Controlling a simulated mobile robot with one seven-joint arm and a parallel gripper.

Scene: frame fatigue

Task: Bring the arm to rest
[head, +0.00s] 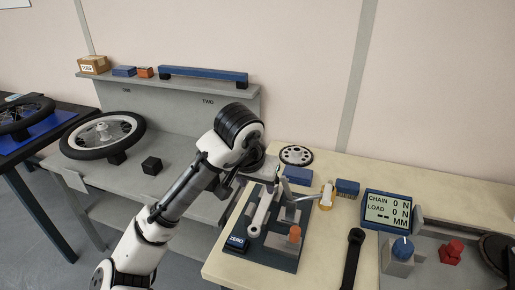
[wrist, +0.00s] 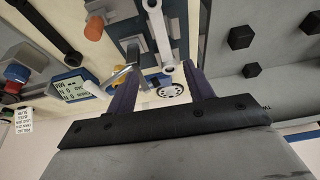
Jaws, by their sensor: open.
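My arm (head: 175,190) reaches up from the lower left in the head view and bends over at its top beside the test rig. My gripper (wrist: 162,76) shows in the wrist view with two dark fingers spread apart and nothing held between them. In the head view my own wrist mostly hides it. The rig's pale crank arm (head: 262,211) lies on a dark base (head: 270,251) close to my wrist. It also shows in the wrist view (wrist: 162,38), in line with the gap between the fingers; I cannot tell how far off it is.
The rig has an orange knob (head: 295,234) and a ZERO button (head: 236,243). A wheel (head: 103,135) and black block (head: 151,165) are on the grey bench at left.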

